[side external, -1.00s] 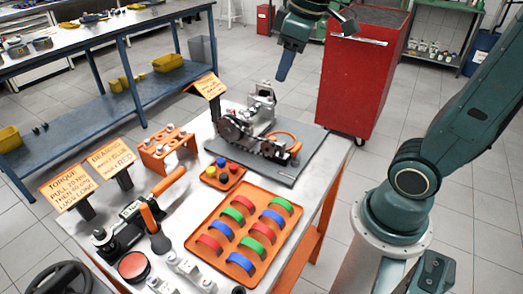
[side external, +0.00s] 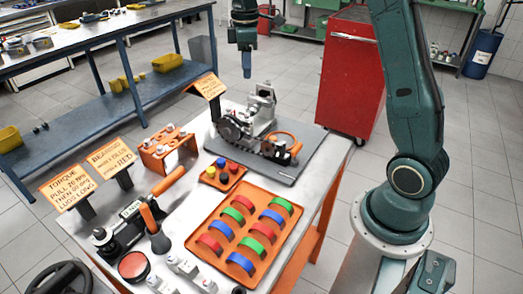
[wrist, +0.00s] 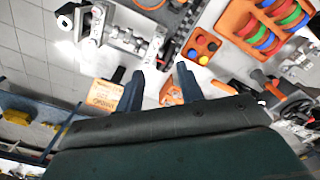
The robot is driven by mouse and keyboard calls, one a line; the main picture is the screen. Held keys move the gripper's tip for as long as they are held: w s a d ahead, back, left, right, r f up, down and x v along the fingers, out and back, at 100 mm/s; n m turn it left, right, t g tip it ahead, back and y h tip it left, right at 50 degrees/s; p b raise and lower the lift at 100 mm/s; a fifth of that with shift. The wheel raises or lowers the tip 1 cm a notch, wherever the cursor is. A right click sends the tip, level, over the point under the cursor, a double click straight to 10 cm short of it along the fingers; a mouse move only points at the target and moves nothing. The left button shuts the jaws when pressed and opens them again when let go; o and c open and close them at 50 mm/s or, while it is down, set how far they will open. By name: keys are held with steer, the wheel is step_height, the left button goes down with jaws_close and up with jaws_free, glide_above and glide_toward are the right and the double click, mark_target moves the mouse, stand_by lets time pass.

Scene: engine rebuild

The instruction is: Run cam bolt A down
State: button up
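My gripper (side external: 247,73) hangs above and behind the engine, clear of it. In the wrist view its two fingers (wrist: 160,80) are spread apart with nothing held between them. The engine assembly (side external: 260,128), grey metal with a dark sprocket and chain (side external: 231,128), sits on a dark grey plate; it also shows at the top left of the wrist view (wrist: 122,36). An orange rack (side external: 157,162) left of the engine holds several silver bolt-like parts. I cannot tell which bolt is cam bolt A; no letter is readable.
A small orange tray (side external: 210,178) with coloured pieces and a large orange tray (side external: 232,265) of coloured rings lie on the metal table. Sign boards (side external: 68,187), a torque wrench (side external: 125,225) and a red cabinet (side external: 345,75) stand around. Space around the raised gripper is open.

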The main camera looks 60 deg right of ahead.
mark_target(248, 115)
steer(key=shift+w+d+f, duration=0.25)
steer(key=shift+f, duration=0.15)
step_height(248, 115, down, 14)
steer(key=shift+r, duration=0.2)
stand_by(0.5)
jaws_close()
